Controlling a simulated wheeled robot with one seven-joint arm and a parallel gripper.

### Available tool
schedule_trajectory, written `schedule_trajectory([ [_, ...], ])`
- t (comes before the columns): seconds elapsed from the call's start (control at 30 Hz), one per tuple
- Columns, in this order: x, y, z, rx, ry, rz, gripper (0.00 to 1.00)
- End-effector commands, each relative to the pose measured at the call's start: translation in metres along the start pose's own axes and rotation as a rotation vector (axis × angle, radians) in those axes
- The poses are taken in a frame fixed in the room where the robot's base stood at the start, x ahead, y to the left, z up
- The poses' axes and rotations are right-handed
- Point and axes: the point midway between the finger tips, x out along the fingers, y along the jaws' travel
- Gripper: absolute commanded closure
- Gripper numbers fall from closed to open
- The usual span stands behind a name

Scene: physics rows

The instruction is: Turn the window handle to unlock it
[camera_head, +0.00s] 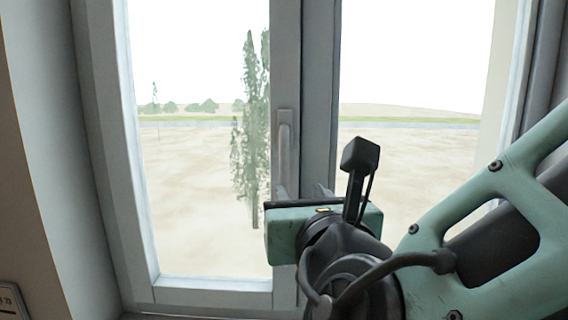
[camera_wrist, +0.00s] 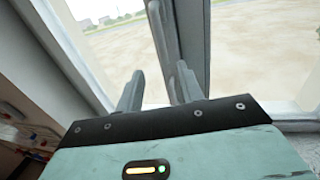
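The window handle (camera_head: 286,142) is a slim grey lever on the middle frame of the window, pointing down in the head view. In the wrist view the handle (camera_wrist: 158,38) runs down toward the gap between my fingers. My gripper (camera_head: 304,190) is at the handle's lower end, its body hiding the frame below. In the wrist view my gripper (camera_wrist: 159,68) has its two grey fingers apart, with the handle's lower part lying between or just beyond them. I cannot tell whether either finger touches it.
The left window pane (camera_head: 195,200) sits in a pale grey frame, and the right window pane (camera_head: 410,140) is partly hidden by my arm. A wall recess (camera_head: 55,150) borders the window on the left. Blurred small items (camera_wrist: 25,135) show at the wrist view's lower left.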

Motion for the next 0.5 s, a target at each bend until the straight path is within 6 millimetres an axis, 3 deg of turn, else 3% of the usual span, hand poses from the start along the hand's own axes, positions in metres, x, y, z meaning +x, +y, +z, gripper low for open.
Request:
schedule_trajectory([
  [0.5,0.108,-0.002,0.003,-0.003,0.003,-0.005,0.63],
])
